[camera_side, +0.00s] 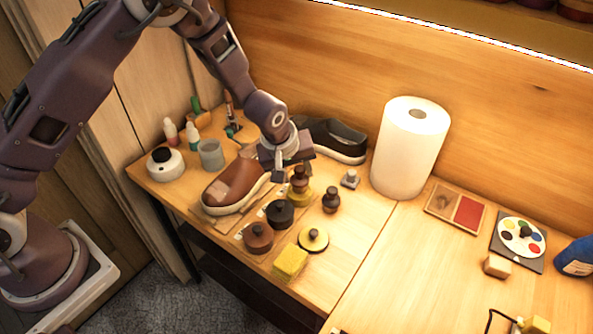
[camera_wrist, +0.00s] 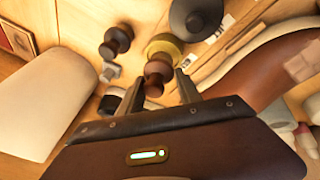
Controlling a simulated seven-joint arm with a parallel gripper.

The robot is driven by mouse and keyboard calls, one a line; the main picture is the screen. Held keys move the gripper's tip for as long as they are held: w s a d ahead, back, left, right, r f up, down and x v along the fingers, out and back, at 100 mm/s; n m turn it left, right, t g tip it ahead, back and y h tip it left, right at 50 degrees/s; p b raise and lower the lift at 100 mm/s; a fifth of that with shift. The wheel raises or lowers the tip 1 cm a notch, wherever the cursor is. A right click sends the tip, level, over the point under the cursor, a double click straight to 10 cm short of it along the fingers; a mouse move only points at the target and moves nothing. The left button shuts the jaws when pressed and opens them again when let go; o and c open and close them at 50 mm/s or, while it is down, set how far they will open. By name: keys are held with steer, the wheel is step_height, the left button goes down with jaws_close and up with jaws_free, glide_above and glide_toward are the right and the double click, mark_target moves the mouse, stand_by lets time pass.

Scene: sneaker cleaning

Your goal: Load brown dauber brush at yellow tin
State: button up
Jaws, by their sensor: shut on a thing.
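The brown dauber brush (camera_side: 299,176) is upright at the yellow tin (camera_side: 302,195); it looks to be over or in the tin, and I cannot tell if its bristles touch the contents. My gripper (camera_side: 287,172) points down beside it, with its fingers at the brush's knob. In the wrist view the brush's brown knob (camera_wrist: 157,70) shows between the fingertips of my gripper (camera_wrist: 161,90), with the rim of the yellow tin (camera_wrist: 165,47) just beyond. The brush's lower end is hidden.
A black tin (camera_side: 280,214) and a brown tin (camera_side: 258,238) stand in line with the yellow one. A dark dauber (camera_side: 331,200), a yellow disc with dark knob (camera_side: 313,238) and a yellow sponge (camera_side: 290,262) are close by. The brown sneaker (camera_side: 232,186) lies left; a paper roll (camera_side: 410,148) stands right.

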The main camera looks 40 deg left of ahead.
mark_target(296, 168)
steer(key=shift+f, duration=0.55)
stand_by(1.2)
steer(key=shift+r, duration=3.55)
steer(key=s+a+r+m+g+h, duration=0.1)
steer(key=s+a+r+m+h, duration=0.2)
steer(key=s+a+m, duration=0.6)
steer(key=s+a+r, duration=0.1)
steer(key=s+a, duration=0.2)
steer(key=a, duration=0.1)
steer(key=shift+s+m+h, duration=0.3)
steer(key=shift+s, duration=0.05)
